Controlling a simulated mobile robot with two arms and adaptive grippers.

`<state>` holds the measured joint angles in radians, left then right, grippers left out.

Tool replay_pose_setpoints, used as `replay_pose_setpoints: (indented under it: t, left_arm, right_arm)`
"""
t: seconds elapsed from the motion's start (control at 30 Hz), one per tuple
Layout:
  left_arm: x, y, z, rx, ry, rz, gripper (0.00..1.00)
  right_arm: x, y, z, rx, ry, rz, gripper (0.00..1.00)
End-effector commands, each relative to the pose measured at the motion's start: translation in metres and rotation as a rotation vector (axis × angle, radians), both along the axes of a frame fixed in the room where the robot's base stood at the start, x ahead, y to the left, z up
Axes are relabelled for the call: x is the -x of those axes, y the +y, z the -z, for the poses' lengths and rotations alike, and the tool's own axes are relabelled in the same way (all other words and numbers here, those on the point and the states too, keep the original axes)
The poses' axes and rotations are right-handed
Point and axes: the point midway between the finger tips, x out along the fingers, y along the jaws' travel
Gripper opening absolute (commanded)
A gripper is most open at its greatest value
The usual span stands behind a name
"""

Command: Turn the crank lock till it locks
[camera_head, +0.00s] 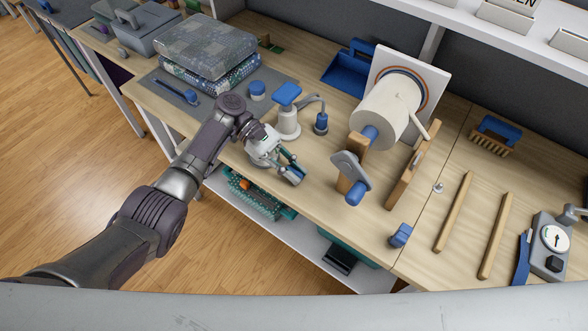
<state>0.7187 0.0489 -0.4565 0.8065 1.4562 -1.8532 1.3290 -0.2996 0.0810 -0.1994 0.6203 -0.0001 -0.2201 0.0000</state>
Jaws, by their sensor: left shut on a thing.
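The crank (349,169) is a grey plate arm with a blue handle (355,193). It sits at the near end of a wooden stand that carries a large white roll (385,112) on the bench. My left gripper (289,170) reaches in over the front edge of the bench, left of the crank and apart from it. Its fingers are shut on a small blue-grey thing that is hard to make out. My right gripper is out of view. Which part is the lock itself is not clear.
Folded quilts (208,45) lie at the back left. A blue block (400,235), wooden strips (455,211) and a gauge (553,238) lie to the right.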

Motion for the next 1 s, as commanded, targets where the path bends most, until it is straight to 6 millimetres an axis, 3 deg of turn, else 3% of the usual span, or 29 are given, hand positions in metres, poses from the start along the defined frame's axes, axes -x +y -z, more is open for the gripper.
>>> replay_pose_setpoints:
  t: [0.07,0.1,0.23,0.67,1.0]
  left_arm:
    - [0.001,0.000,0.003,-0.004,0.002,0.003,0.00]
    - [0.002,0.000,0.003,-0.004,0.002,0.003,0.23]
    - [0.001,0.001,0.003,-0.004,0.002,0.002,0.42]
    - [-0.007,0.009,-0.004,-0.003,-0.001,-0.003,0.42]
    - [-0.050,0.065,-0.033,-0.004,0.003,-0.004,0.42]
  right_arm:
    - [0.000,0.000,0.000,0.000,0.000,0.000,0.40]
    - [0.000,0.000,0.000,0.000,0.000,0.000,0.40]
    - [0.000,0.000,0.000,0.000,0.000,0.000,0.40]
    - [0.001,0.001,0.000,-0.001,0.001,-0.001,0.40]
    - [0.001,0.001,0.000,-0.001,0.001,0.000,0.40]
